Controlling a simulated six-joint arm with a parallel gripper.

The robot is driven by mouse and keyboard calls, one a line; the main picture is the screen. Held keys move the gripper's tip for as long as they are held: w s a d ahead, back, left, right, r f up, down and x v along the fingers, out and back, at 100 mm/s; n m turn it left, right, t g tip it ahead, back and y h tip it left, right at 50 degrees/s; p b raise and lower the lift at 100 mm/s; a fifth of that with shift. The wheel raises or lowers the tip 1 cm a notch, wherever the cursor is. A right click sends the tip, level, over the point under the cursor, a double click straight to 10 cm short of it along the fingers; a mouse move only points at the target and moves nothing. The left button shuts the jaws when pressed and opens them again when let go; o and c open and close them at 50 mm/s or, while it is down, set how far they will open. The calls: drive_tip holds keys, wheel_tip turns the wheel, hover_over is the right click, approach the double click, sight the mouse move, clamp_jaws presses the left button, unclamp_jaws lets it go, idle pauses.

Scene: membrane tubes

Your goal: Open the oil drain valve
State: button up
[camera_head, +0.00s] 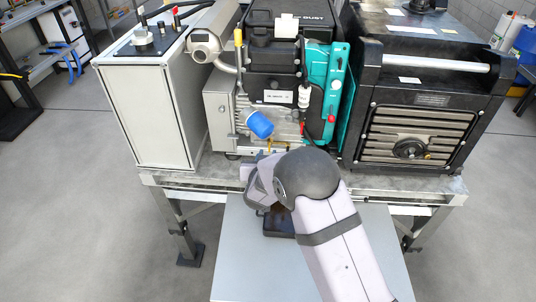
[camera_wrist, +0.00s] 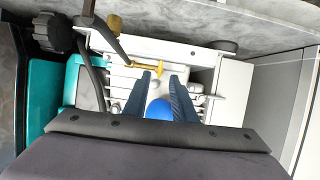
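The brass oil drain valve (camera_head: 270,146) shows as a small yellow piece low on the pump's front, just above my arm's wrist in the head view. In the wrist view, the brass valve (camera_wrist: 143,68) is a thin stem with a wider end. My gripper (camera_wrist: 162,77) has its two dark fingers apart, with the tips beside the wider end of the brass piece. I cannot tell whether they touch it. A blue cylinder (camera_head: 259,124) sits on the pump above the valve; its blue end shows between the fingers (camera_wrist: 158,108). My arm hides the fingers in the head view.
The pump's teal side (camera_head: 327,95) and a black-framed unit (camera_head: 430,90) stand to the right. A white cabinet (camera_head: 155,110) stands to the left. All rest on a metal bench (camera_head: 410,187).

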drive_tip(key=shift+v, duration=0.75)
drive_tip(key=s+d+r+g+p, duration=0.1)
drive_tip(key=s+d+g, duration=0.3)
drive_tip(key=s+d, duration=0.3)
drive_tip(key=s+d+r+g+p, duration=0.1)
drive_tip(key=s+d+g, duration=0.4)
drive_tip(key=s, duration=1.2)
drive_tip(key=s+d+r+g, duration=0.1)
drive_tip(key=s+d+g, duration=0.3)
drive_tip(key=s+d, duration=0.5)
drive_tip(key=s, duration=0.3)
drive_tip(key=shift+d+r+g+p, duration=0.15)
drive_tip(key=shift+d+g+p, duration=0.15)
drive_tip(key=shift+d+p, duration=0.1)
